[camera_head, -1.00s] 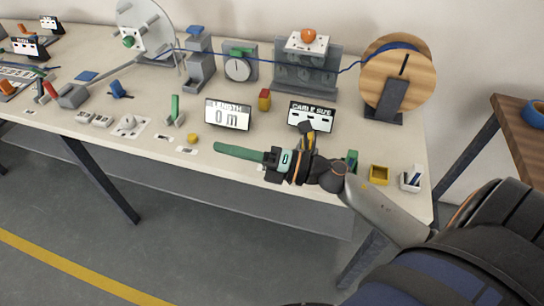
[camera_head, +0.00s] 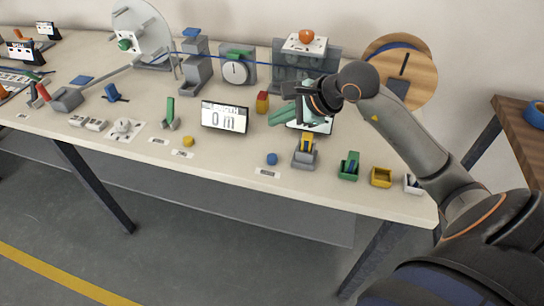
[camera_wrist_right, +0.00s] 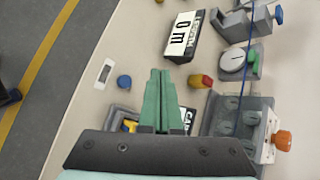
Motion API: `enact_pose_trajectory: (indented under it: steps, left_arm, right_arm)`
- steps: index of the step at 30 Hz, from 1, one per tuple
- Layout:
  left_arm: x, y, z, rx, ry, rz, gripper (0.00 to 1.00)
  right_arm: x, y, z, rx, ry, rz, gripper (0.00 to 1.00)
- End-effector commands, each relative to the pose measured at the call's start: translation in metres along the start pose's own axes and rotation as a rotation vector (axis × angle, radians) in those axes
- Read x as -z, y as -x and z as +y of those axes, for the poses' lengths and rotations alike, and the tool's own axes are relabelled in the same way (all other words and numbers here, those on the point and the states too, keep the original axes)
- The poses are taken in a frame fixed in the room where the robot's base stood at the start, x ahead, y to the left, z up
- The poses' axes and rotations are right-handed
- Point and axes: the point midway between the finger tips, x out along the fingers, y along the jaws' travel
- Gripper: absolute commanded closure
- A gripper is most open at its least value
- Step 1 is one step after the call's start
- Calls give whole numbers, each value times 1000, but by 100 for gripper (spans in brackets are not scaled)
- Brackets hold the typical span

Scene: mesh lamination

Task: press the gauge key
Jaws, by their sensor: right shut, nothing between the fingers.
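A blue round button (camera_head: 272,158) stands near the table's front edge, behind a small white label (camera_head: 267,173) too small to read. A yellow button (camera_head: 188,141) stands further left with its own label. I cannot tell which one is the gauge key. My right gripper (camera_head: 283,115) is shut and empty, above the table by the cable size display (camera_head: 318,127), which it partly hides. In the right wrist view the closed green fingers (camera_wrist_right: 159,88) point between the blue button (camera_wrist_right: 124,82) and a red-and-yellow block (camera_wrist_right: 201,81), apart from both. My left gripper is out of view.
The length display (camera_head: 224,117) reads 0 m. A dial gauge (camera_head: 237,68) and a grey machine with an orange knob (camera_head: 306,36) stand behind. A grey holder with a yellow piece (camera_head: 305,152), a green bin (camera_head: 349,168) and a yellow bin (camera_head: 381,178) line the front right.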

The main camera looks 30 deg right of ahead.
Motion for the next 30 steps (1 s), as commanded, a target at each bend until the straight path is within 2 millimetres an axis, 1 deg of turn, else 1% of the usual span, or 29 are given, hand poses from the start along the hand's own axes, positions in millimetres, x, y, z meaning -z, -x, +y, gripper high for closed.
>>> enact_pose_trajectory:
  steps: [6, 10, 16, 20, 24, 30]
  left_arm:
    - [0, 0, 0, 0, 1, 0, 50]
    - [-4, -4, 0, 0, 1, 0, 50]
    - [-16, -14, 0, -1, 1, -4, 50]
    - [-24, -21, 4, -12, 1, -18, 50]
    - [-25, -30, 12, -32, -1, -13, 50]
    - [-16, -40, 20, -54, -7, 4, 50]
  right_arm:
    - [0, -1, 1, -2, -3, -3, 100]
    - [4, -7, 6, -4, -4, -4, 100]
    - [18, -26, 20, -4, -6, -5, 100]
    - [27, -40, 30, -4, -6, -6, 100]
    - [37, -53, 39, -2, -3, -4, 100]
    - [43, -61, 45, -2, -3, -3, 100]
